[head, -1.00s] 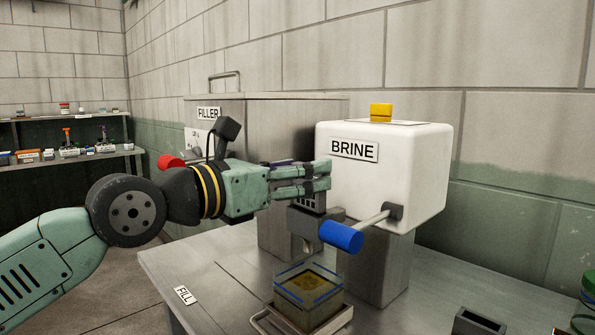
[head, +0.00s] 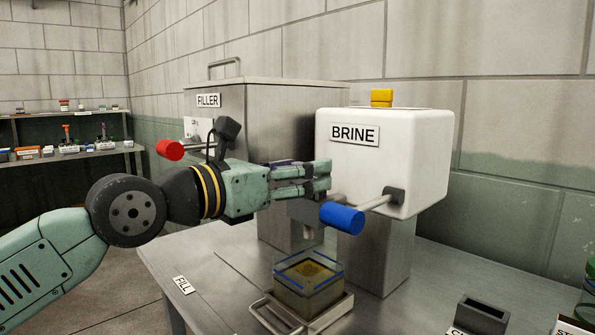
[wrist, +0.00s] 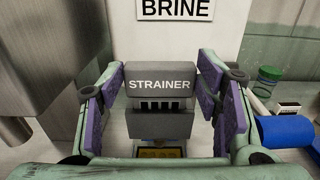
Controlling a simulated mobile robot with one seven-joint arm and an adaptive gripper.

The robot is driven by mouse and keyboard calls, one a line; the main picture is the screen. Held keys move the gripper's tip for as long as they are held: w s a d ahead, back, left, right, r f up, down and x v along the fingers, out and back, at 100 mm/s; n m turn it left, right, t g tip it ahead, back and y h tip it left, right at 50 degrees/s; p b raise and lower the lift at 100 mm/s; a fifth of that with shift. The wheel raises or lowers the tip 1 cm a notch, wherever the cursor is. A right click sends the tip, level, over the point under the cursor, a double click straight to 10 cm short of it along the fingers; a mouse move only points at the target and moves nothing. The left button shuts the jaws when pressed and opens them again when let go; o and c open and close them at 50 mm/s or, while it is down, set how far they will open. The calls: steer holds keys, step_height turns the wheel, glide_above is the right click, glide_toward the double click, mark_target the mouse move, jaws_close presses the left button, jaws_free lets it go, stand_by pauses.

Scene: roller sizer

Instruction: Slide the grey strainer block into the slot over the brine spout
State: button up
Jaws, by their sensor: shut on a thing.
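The grey strainer block (wrist: 160,88), lettered STRAINER with dark slits below the lettering, is upright between the purple pads of my gripper (head: 326,176) in the wrist view. My gripper (wrist: 163,80) is shut on it. A grey piece (wrist: 160,123) lies directly under the slits; I cannot tell how far the block sits in the slot. The brine spout (head: 307,234) is below my fingers in the head view, in front of the white BRINE machine (head: 425,150). My fingers hide most of the block there.
A blue-handled lever (head: 342,217) sticks out close to the right of my fingertips. An open box (head: 305,292) with brown contents stands on a tray under the spout. The FILLER machine (head: 225,120) with its red handle (head: 170,150) is behind my arm.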

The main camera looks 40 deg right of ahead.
steer(key=shift+f+b, duration=0.6)
steer(key=shift+f, duration=0.1)
steer(key=o, duration=1.2)
steer(key=shift+r, duration=0.1)
steer(key=a, duration=0.8)
steer(key=s+a, duration=0.1)
steer(key=a, duration=0.3)
